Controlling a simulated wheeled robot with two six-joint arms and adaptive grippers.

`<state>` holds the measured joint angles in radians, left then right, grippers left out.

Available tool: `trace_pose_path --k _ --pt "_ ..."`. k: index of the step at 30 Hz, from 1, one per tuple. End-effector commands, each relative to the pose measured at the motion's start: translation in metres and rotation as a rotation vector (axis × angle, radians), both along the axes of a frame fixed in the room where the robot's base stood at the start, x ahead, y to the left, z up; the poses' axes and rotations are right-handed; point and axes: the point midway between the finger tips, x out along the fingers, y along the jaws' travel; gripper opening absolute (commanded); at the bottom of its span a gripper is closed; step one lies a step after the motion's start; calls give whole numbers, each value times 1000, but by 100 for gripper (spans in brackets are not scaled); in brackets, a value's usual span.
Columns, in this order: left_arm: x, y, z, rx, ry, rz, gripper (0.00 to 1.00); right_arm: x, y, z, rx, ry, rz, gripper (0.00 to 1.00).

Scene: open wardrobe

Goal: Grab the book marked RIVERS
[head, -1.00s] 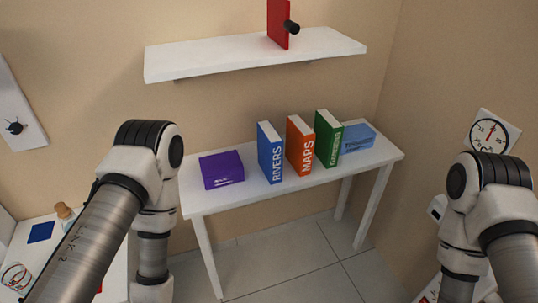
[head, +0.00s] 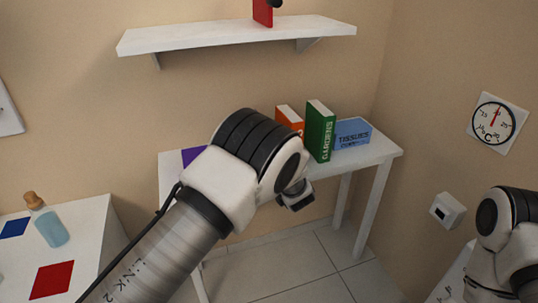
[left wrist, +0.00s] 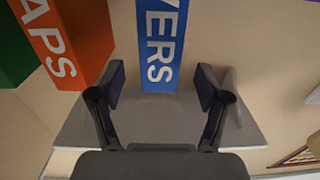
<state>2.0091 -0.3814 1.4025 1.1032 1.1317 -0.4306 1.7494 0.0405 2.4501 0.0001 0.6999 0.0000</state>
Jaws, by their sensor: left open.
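The blue RIVERS book (left wrist: 163,45) shows in the left wrist view, with the white letters VERS readable on its spine. It stands ahead of my left gripper (left wrist: 160,82), whose two open fingers are to either side of the book's lower end. I cannot tell whether the fingertips reach past its spine. In the head view my left arm hides this book, and only part of the left gripper (head: 297,195) shows at the table's front. My right gripper is out of view; only part of that arm shows at the right edge.
The orange MAPS book (head: 290,119) stands close beside it, then the green GARDENS book (head: 320,130) and a blue tissue box (head: 352,133). A purple box (head: 192,156) is partly hidden at left. All are on the white table (head: 385,152). A wall shelf (head: 220,36) is above.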

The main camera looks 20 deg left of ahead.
Motion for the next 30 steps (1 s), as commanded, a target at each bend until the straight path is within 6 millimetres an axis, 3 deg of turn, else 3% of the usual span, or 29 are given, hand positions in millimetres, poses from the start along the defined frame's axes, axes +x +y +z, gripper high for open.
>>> trace_pose_path --k 15,22,28,30 --pt "62 42 7 -6 -9 8 76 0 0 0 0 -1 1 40" --pt "64 43 8 -3 -7 5 76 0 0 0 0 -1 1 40" --pt "64 43 7 -3 -7 6 5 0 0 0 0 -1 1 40" --pt "64 43 7 -4 -7 6 0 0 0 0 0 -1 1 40"
